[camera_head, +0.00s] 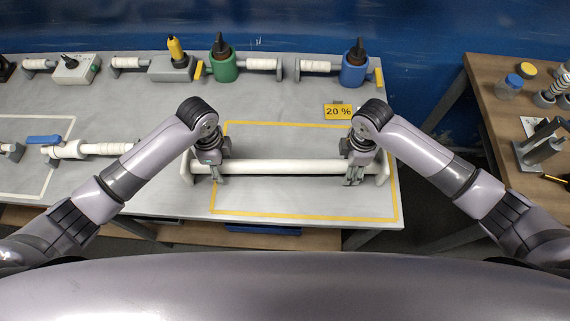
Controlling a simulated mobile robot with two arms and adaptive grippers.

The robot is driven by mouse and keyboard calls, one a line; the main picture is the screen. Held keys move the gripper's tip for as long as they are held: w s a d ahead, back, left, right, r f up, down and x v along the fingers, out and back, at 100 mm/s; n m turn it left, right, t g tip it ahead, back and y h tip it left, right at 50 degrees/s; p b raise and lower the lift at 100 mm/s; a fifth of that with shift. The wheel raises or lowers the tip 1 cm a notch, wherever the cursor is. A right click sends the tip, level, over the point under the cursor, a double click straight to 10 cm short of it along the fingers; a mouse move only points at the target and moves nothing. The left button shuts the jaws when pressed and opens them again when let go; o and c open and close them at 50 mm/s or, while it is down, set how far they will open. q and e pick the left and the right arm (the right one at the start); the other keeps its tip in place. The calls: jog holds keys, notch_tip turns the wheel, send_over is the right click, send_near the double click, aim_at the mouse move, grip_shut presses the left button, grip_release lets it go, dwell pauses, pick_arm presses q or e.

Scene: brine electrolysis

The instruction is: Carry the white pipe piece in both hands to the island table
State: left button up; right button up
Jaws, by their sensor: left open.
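The white pipe piece (285,167) lies level across the yellow-outlined area of the grey table (110,190), with a flange at each end. My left gripper (217,176) is open at the pipe's left part, pointing down, with fingers showing on its near side. My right gripper (354,178) is at the pipe's right part in a similar pose. Its jaw gap is too small to read. The far-side fingers are hidden. I cannot tell which table is the island table.
A yellow "20 %" sign (338,111) stands behind the pipe. A green valve (222,62) and a blue valve (355,68) stand along the back. Another pipe with a blue handle (44,140) lies at left. A brown table (490,95) stands at right, across a floor gap.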

pick_arm(q)
grip_shut()
pick_arm(e)
grip_shut()
pick_arm(q)
jog(key=shift+r, duration=0.1)
pick_arm(e)
jog(key=shift+w, duration=0.1)
dwell(0.7)
